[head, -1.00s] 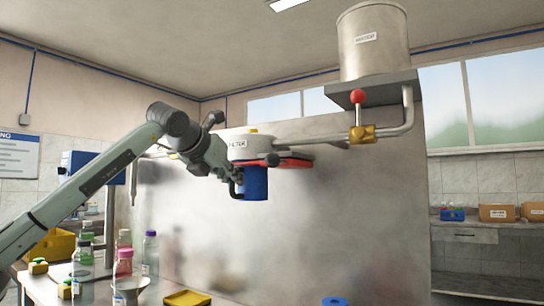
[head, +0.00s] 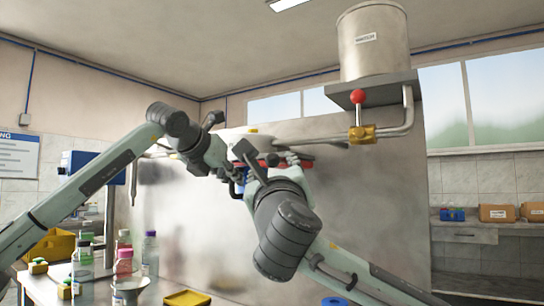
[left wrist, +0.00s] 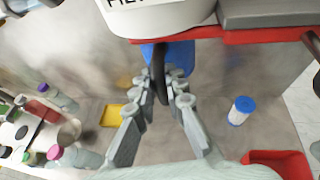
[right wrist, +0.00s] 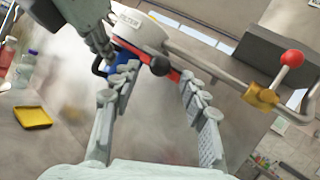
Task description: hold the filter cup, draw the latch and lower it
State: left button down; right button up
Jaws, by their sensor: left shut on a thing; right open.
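The blue filter cup (left wrist: 180,57) hangs under the white filter housing (right wrist: 140,27), with the red latch (left wrist: 245,37) between them. My left gripper (left wrist: 164,82) is shut on the cup's black handle (left wrist: 161,90). In the head view my left gripper (head: 233,176) is beside the cup, which is mostly hidden by my right arm. My right gripper (right wrist: 160,72) is open, its fingers on either side of the latch's black knob (right wrist: 160,66). I cannot tell whether they touch it. In the head view my right gripper (head: 268,158) is in front of the latch.
A steel tank (head: 374,45) and a valve lever with a red ball (head: 357,97) are above right. Bottles (head: 149,252) and a yellow tray (head: 187,298) are on the bench below. A white and blue cartridge (left wrist: 240,111) and a red bin (left wrist: 278,163) are lower right in the left wrist view.

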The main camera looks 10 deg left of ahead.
aim_at(264, 164)
jog(key=x, duration=0.9)
jog(key=shift+w, duration=0.15)
jog(key=shift+c, duration=0.5)
grip_shut()
jog(key=shift+a, duration=0.1)
